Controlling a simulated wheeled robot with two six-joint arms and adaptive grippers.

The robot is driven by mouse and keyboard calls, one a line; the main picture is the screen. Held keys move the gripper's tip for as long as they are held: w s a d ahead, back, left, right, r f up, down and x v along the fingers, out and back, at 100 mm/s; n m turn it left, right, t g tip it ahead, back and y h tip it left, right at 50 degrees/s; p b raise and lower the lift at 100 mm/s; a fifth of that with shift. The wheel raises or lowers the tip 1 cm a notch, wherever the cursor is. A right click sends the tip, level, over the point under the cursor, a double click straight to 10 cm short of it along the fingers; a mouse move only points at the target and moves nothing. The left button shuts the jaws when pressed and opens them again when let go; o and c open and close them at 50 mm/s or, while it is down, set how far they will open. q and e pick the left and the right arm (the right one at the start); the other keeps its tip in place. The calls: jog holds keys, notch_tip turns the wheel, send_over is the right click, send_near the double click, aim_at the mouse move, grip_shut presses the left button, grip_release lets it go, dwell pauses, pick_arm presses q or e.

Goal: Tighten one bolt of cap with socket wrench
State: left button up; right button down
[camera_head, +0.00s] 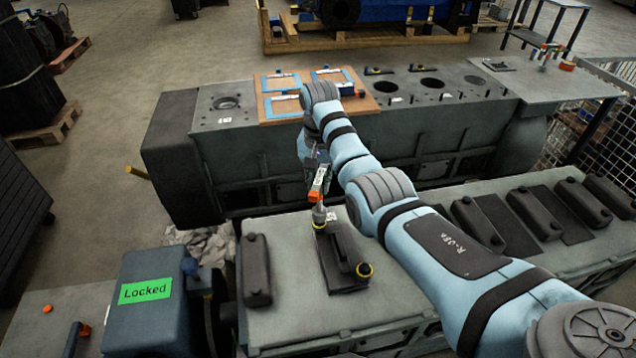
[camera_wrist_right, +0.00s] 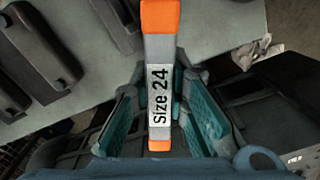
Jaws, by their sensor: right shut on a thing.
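The socket wrench (camera_head: 319,184), grey with orange ends, is held by my right gripper (camera_head: 313,160). In the right wrist view, the wrench (camera_wrist_right: 158,62) shows the label "Size 24" between the teal pads of my right gripper (camera_wrist_right: 160,98). The wrench's lower end stands over the yellow-ringed bolt (camera_head: 319,225) at the far end of the dark cap (camera_head: 338,262); whether it is fully seated is too small to tell. My left gripper is not in view.
A dark cover (camera_head: 256,270) lies left of the cap, and several more line the right. A blue box (camera_head: 150,300) with a green "Locked" sign stands front left. Behind is an engine block (camera_head: 440,135) with a wooden board (camera_head: 367,103). My right arm crosses above the bench.

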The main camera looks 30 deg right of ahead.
jog(key=n, duration=1.1)
jog(key=shift+d+n, duration=0.1)
jog(key=shift+n, duration=0.3)
jog(key=n, duration=0.5)
jog(key=shift+n, duration=0.4)
jog(key=n, duration=0.5)
jog(key=shift+d+n, duration=0.1)
jog(key=shift+n, duration=0.2)
